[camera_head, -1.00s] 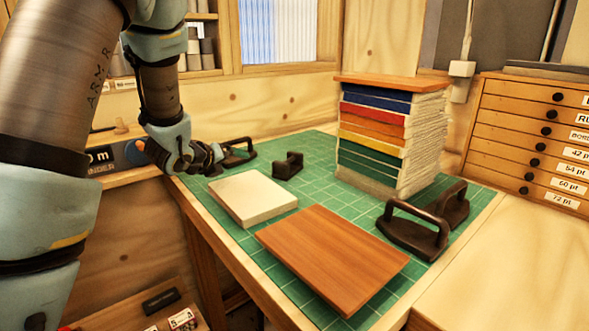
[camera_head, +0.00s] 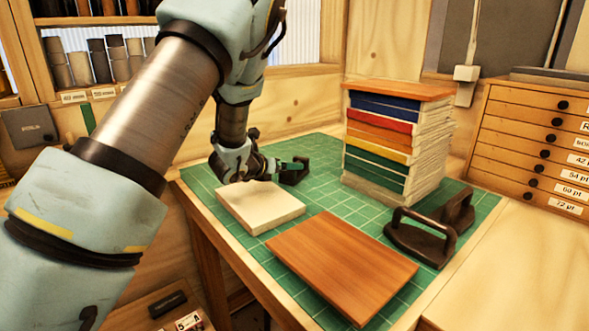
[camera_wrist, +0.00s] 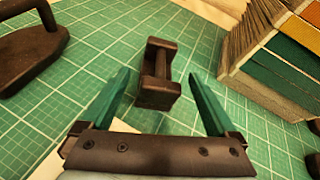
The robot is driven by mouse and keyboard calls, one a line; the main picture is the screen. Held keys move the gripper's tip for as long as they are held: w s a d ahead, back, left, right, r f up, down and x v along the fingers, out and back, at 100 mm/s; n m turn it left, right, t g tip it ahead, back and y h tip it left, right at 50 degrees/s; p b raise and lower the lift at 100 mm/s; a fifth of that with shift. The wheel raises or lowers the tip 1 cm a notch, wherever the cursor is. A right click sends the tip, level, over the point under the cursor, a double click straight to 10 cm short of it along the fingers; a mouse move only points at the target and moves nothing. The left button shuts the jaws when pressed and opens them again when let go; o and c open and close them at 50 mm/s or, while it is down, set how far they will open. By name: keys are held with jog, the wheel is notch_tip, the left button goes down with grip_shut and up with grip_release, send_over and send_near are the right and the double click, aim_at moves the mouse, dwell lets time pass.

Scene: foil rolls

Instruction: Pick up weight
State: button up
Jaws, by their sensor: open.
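A small dark metal weight (camera_head: 297,172) with a bar between two end blocks stands on the green mat, just beyond the cream block. It also shows in the wrist view (camera_wrist: 157,77), between and slightly ahead of my two green fingers. My gripper (camera_wrist: 160,82) is open and empty, with one finger on each side of the weight in that view. In the head view my gripper (camera_head: 287,165) is low over the cream block's far edge and partly covers the weight. I cannot tell whether the fingers touch it.
A cream block (camera_head: 262,207) and a brown wooden board (camera_head: 340,262) lie on the cutting mat (camera_head: 327,195). A tall stack of coloured books (camera_head: 392,140) stands right of the weight. Two dark handled irons (camera_head: 420,238) sit at right; another (camera_wrist: 30,58) shows in the wrist view.

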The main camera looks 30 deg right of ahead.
jog(key=shift+p+x, duration=0.65)
jog(key=shift+x, duration=1.1)
jog(key=shift+c, duration=0.4)
jog(key=shift+w+a, duration=0.1)
jog(key=shift+a, duration=0.05)
grip_shut()
jog(key=shift+r, duration=0.2)
